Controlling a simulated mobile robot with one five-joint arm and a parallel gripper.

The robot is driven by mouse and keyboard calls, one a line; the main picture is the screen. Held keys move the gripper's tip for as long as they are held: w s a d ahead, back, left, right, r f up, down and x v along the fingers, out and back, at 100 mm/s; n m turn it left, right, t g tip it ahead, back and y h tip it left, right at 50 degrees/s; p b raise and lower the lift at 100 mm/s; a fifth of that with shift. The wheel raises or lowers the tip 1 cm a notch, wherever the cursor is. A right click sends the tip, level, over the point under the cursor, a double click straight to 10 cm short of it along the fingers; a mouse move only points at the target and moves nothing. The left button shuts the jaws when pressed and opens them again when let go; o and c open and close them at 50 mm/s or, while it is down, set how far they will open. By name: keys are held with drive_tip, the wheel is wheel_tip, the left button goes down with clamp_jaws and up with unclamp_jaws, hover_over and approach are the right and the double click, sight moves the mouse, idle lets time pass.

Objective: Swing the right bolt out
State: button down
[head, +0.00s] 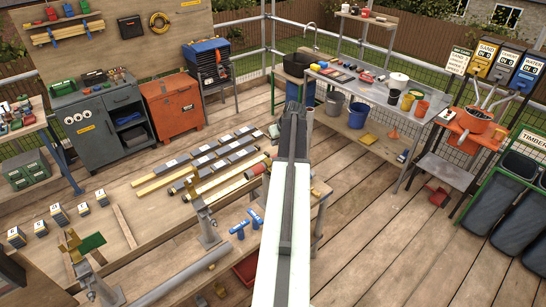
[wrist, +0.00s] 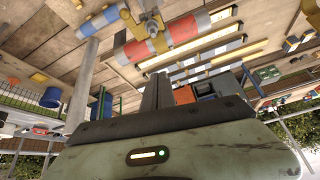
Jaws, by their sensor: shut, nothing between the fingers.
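I cannot pick out the right bolt with certainty. In the wrist view a brass-coloured fitting (wrist: 150,22) sits at the top against a round bar (wrist: 172,36) with red and blue bands. In the head view a brass-coloured fitting (head: 202,212) stands on a grey post at the bench, left of my arm. My arm reaches up the middle of the head view, and its far end (head: 293,115) hides part of the bench. In the wrist view my gripper (wrist: 158,92) shows dark fingers, shut and empty, apart from the banded bar.
Two blue T-handles (head: 240,229) lie on the bench left of my arm. A grey pipe (head: 180,280) runs along its front. An orange cabinet (head: 172,105) stands at the back left. A metal table (head: 375,92) is at the right. The deck (head: 370,225) right of my arm is clear.

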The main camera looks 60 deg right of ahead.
sight(269, 159)
drive_tip(key=b+x, duration=1)
drive_tip(key=x, duration=0.1)
drive_tip(key=shift+s+a+f, duration=0.1)
drive_tip(key=shift+f, duration=0.2)
drive_tip(key=s, duration=0.1)
drive_tip(key=s+a, duration=0.2)
drive_tip(key=shift+r+p, duration=0.3)
drive_tip(key=shift+p, duration=0.05)
drive_tip(key=shift+s+a, duration=0.15)
drive_tip(key=shift+s, duration=0.25)
drive_tip(key=shift+w, duration=0.1)
drive_tip(key=shift+a, duration=0.1)
